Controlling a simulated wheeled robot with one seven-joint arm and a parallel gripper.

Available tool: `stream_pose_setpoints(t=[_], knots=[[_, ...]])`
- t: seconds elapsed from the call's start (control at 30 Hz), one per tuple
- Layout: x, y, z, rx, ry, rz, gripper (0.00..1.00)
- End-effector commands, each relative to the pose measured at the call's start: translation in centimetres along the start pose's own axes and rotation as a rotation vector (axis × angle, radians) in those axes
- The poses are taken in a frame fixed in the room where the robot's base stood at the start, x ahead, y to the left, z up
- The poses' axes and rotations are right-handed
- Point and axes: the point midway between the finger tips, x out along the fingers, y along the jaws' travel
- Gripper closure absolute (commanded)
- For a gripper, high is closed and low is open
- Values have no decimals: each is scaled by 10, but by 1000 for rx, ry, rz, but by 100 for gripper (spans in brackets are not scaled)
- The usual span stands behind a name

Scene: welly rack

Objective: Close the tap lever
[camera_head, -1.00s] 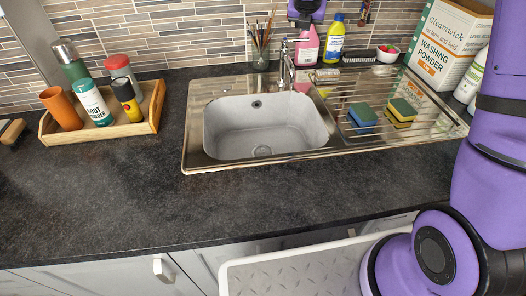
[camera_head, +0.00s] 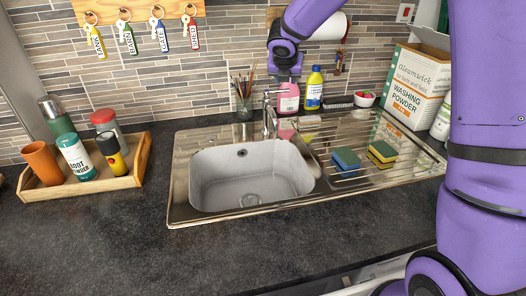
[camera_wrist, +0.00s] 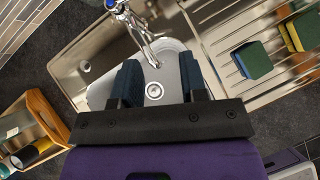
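The chrome tap (camera_head: 269,120) stands at the back edge of the steel sink (camera_head: 181,190), with its small lever (camera_head: 267,97) on top. In the wrist view the tap (camera_wrist: 146,42) reaches over the bowl from the top edge. A blue mark shows on its head, where the lever (camera_wrist: 118,8) is partly cut off by the frame. My gripper (camera_wrist: 161,78) is open and empty, its two dark fingers apart, pointing toward the spout and bowl. In the head view my gripper (camera_head: 287,75) is above and just right of the tap, in front of the pink bottle (camera_head: 289,103).
A yellow bottle (camera_head: 314,90), a red-filled bowl (camera_head: 364,99) and a washing powder box (camera_head: 408,92) stand behind the drainer. Two sponges (camera_head: 346,159) lie on it. A brush jar (camera_head: 244,107) stands left of the tap. A wooden tray (camera_head: 137,178) holds bottles. Tagged keys (camera_head: 127,38) hang above.

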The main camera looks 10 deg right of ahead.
Motion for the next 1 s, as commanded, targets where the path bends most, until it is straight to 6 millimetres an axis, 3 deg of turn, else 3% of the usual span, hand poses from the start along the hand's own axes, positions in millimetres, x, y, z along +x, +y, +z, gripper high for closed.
stream_pose_setpoints(t=[0.17,0.4,0.57,0.77,1.0], knots=[[19,4,11,-13,-12,75,61],[79,15,48,-90,-88,366,61],[111,14,68,-163,-160,573,61],[139,3,82,-268,-258,822,61],[157,-26,80,-394,-368,1111,61]])
